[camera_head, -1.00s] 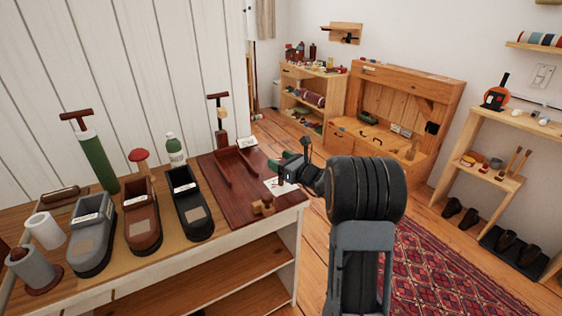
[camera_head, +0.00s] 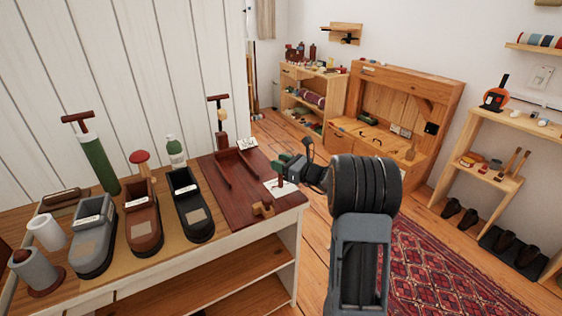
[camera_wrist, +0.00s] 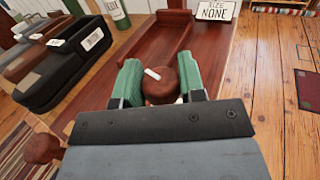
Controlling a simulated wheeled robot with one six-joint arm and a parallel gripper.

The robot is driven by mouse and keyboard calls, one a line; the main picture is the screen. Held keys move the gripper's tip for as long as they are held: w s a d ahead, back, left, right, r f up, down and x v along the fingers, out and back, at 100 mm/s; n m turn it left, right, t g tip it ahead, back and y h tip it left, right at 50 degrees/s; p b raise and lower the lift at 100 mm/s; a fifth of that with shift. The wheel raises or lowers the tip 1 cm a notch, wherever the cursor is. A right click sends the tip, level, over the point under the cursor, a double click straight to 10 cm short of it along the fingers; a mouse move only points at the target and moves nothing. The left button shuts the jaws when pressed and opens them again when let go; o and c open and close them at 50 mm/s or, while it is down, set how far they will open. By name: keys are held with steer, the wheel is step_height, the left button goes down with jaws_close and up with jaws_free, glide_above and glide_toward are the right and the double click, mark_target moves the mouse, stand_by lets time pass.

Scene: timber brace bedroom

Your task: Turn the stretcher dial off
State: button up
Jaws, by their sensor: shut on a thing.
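The stretcher dial (camera_wrist: 162,84) is a round brown wooden knob with a short white mark. The mark points up and left in the wrist view. My gripper (camera_wrist: 160,82) has its green fingers on both sides of the dial, shut on it. In the head view my gripper (camera_head: 281,168) is over the right end of the dark red wooden stretcher board (camera_head: 228,182). There the gripper hides most of the dial. A white paper (camera_head: 277,188) lies on the board beneath the gripper.
A "SIZE NONE" card (camera_wrist: 216,10) stands beyond the board. A wooden handle (camera_head: 262,209) sits at the board's front end. Black (camera_head: 190,205), brown (camera_head: 143,222) and grey shoes (camera_head: 93,240) stand left of the board.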

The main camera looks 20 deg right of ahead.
steer(key=shift+n+g+y+p, duration=1.05)
steer(key=shift+n+g+y, duration=0.75)
steer(key=shift+y, duration=0.3)
steer(key=o, duration=0.9)
steer(key=shift+o, duration=0.2)
steer(key=v, duration=1.3)
steer(key=shift+d, duration=0.4)
steer(key=shift+s+r, duration=0.1)
